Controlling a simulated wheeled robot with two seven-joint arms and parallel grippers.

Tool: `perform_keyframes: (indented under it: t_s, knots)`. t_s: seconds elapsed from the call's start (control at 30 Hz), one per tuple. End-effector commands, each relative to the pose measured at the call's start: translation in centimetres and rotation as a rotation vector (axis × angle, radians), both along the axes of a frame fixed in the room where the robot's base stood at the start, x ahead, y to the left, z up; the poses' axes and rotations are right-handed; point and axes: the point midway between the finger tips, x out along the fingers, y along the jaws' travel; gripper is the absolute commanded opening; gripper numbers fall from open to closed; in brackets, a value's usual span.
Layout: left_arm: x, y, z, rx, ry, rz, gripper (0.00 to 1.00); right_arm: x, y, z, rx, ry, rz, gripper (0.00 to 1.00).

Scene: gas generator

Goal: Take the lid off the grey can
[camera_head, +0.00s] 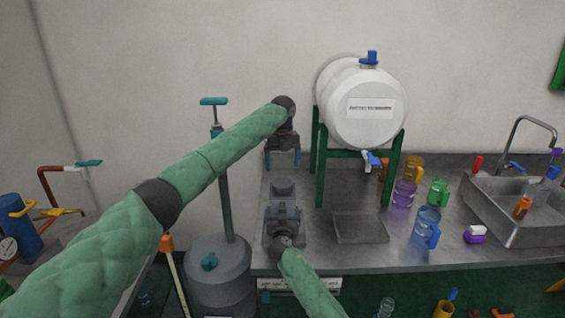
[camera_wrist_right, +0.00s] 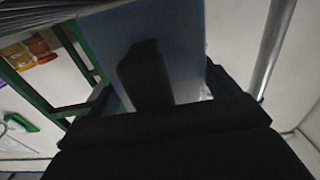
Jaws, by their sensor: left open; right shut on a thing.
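A small grey can with a round grey top (camera_head: 283,187) is at the left end of the metal bench, in the middle of the head view. My right gripper (camera_head: 284,211) is shut on it from the near side and hides most of its lower part. In the right wrist view a blue-grey surface (camera_wrist_right: 182,30) lies close against a dark finger. My left gripper (camera_head: 283,158) is open and empty, fingers pointing down, above and behind the can's top and apart from it in the picture. I cannot make out the seam of the lid.
A white tank (camera_head: 365,105) on a green stand (camera_head: 319,170) stands right of the grippers. A shallow tray (camera_head: 361,229), cups and a sink (camera_head: 535,222) lie further right. A large grey vessel (camera_head: 220,280) with a tall pump stands left of the bench.

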Motion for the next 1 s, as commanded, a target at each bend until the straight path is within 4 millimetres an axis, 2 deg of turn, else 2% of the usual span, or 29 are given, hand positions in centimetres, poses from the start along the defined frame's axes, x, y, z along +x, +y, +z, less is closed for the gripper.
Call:
perform_keyframes:
  t_s: [0.2, 0.47, 1.0]
  knots:
    - [0.0, 0.0, 0.0, 0.0, 0.0, -0.204, 0.86, 0.0, 0.0, -0.1, 0.0, 0.001, 0.0, 0.23]
    - [0.0, 0.0, -0.6, 0.0, 0.001, -0.279, 0.86, 0.0, 0.0, -0.1, 0.0, 0.001, 0.0, 0.23]
    - [0.0, 0.0, -7.2, 0.0, 0.001, -0.276, 0.86, 0.0, 0.0, -0.1, 0.0, 0.001, 0.0, 0.23]
